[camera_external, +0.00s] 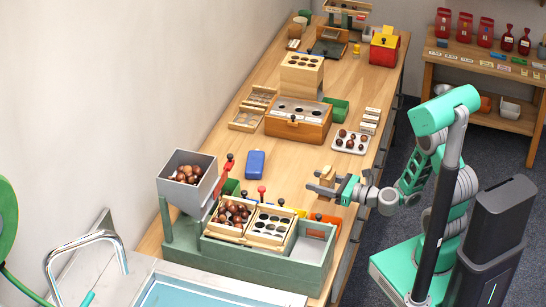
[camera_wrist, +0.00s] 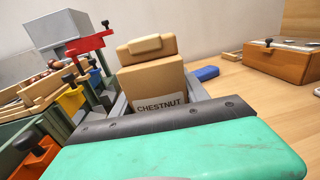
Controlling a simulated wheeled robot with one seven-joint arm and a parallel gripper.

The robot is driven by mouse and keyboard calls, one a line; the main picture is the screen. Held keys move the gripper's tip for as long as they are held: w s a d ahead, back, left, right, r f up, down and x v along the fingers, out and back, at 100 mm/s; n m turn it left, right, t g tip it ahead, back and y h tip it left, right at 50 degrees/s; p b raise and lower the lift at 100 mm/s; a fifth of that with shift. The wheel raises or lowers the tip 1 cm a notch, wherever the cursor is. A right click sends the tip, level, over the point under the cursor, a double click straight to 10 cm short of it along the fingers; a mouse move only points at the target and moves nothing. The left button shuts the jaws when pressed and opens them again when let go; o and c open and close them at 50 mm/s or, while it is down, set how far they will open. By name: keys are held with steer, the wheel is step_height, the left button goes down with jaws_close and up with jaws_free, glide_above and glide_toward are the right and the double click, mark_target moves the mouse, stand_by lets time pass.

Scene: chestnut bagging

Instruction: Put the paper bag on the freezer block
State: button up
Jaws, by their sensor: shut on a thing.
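The paper bag (camera_external: 327,178) is brown with a folded top, and my gripper (camera_external: 322,183) is shut on it above the bench. In the wrist view the bag (camera_wrist: 150,76) stands upright between the fingers, its CHESTNUT label facing me and its lower part hidden by my gripper. The freezer block (camera_external: 255,163) is a blue slab lying flat on the bench, left of and a little farther back than the bag. It also shows in the wrist view (camera_wrist: 206,73), just right of the bag and beyond it. Nothing lies on the block.
A green machine (camera_external: 290,268) with a grey hopper (camera_external: 168,160) and chestnut trays stands at the front left. A white tray of chestnuts (camera_external: 350,150) and a wooden box (camera_external: 312,132) lie behind. Bare bench (camera_external: 290,168) lies between bag and block.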

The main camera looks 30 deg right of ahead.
steer(key=w+a+r+n+g+y, duration=0.15)
steer(key=w+r, duration=0.25)
steer(key=w, duration=0.5)
steer(key=w+a+r, duration=0.2)
steer(key=w+r, duration=0.2)
steer(key=w, duration=0.5)
steer(key=b, duration=0.1)
glide_above(253, 165)
steer(key=f, duration=1)
steer(key=shift+s+f, duration=0.2)
steer(key=shift+f, duration=0.15)
steer(key=shift+w+f, duration=0.15)
steer(key=shift+f, duration=0.75)
steer(key=shift+w+f, duration=0.1)
steer(key=shift+f, duration=0.8)
steer(key=shift+f+b, duration=0.25)
steer(key=shift+b, duration=0.15)
steer(key=o, duration=1.5)
